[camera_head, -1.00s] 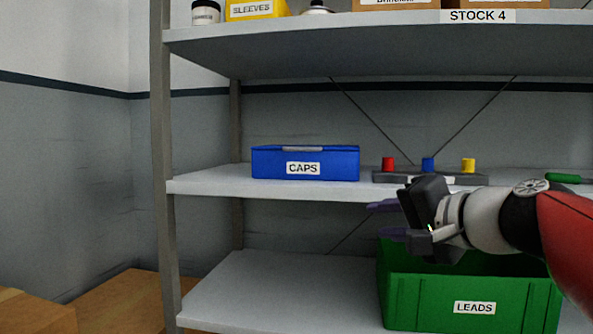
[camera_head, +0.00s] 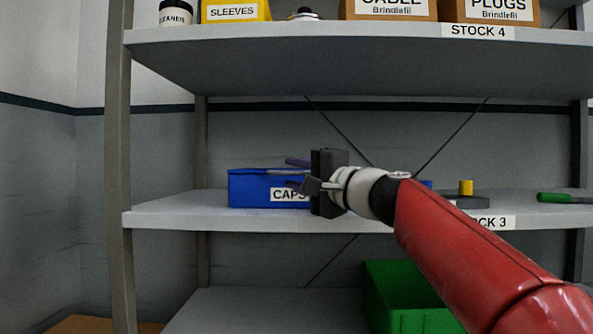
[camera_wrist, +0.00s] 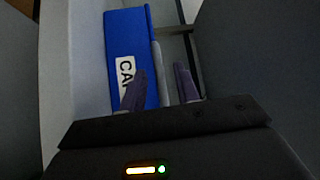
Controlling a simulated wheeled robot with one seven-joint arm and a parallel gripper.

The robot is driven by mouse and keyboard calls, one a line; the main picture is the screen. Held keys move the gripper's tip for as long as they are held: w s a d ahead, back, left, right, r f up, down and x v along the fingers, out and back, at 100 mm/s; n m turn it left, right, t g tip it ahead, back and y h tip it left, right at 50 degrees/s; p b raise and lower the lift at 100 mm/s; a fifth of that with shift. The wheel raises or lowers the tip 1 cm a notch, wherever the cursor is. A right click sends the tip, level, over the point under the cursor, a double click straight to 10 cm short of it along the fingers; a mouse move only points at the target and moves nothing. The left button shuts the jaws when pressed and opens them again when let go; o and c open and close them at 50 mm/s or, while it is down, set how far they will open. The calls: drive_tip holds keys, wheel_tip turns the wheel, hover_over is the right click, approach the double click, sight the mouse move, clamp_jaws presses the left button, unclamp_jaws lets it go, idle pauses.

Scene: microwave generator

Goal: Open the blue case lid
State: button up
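The blue case (camera_head: 250,189), labelled CAPS, stands on the middle shelf, its lid closed. A grey strip, perhaps its handle, runs along its upper front edge. I cannot tell whether a finger touches the case.
The middle shelf (camera_head: 165,214) is bare left of the case. A grey block with a yellow peg (camera_head: 466,188) and a green-handled tool (camera_head: 555,197) stand to the right. The upper shelf (camera_head: 300,60) hangs above. A green bin (camera_head: 395,300) sits below.

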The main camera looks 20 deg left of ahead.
drive_tip(key=shift+a, duration=0.15)
clamp_jaws()
drive_tip(key=shift+r, duration=0.1)
